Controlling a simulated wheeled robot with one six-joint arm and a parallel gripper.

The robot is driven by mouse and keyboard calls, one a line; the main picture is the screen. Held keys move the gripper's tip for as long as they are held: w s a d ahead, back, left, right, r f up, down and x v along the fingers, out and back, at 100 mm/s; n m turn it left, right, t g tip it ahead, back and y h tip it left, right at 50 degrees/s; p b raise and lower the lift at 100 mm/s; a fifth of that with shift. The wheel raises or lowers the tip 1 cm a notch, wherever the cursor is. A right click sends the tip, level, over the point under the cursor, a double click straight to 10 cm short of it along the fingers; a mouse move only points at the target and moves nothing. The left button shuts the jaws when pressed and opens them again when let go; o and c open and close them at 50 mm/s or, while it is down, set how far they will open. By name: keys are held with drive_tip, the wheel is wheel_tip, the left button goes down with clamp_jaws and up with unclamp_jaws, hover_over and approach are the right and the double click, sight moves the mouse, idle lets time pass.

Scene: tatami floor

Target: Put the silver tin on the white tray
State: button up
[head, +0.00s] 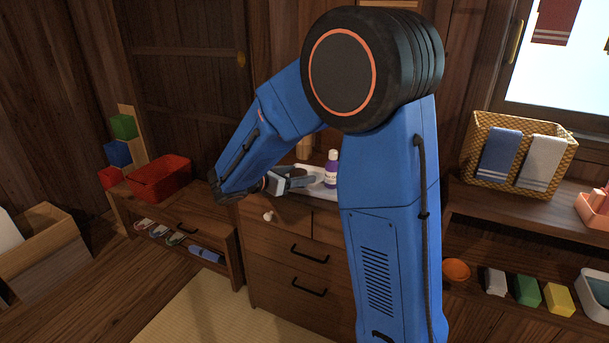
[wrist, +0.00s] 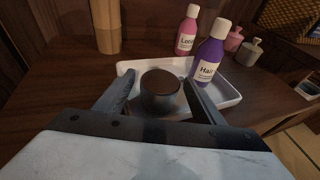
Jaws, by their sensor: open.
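The silver tin (wrist: 160,97), a short grey cylinder with a dark brownish top, stands upright in the white tray (wrist: 236,98) in the wrist view. My gripper (wrist: 159,82) is open, with one finger on each side of the tin and a visible gap to it on both sides. The tin's lower part and the tray's near side are partly hidden by my gripper. In the head view my gripper (head: 297,180) is low over the drawer cabinet at the white tray (head: 318,189); I cannot make out the tin clearly there.
A purple bottle (wrist: 209,60) and a pink bottle (wrist: 187,32) stand by the tray's far right side. A wooden cylinder (wrist: 105,25) stands behind it at left. Small pots (wrist: 247,52) are farther right. A red basket (head: 160,179) sits on the low shelf at left.

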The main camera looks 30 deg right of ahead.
sight(292, 175)
drive_tip(key=v, duration=0.7)
drive_tip(key=shift+s+a+r, duration=0.1)
drive_tip(key=shift+a, duration=0.15)
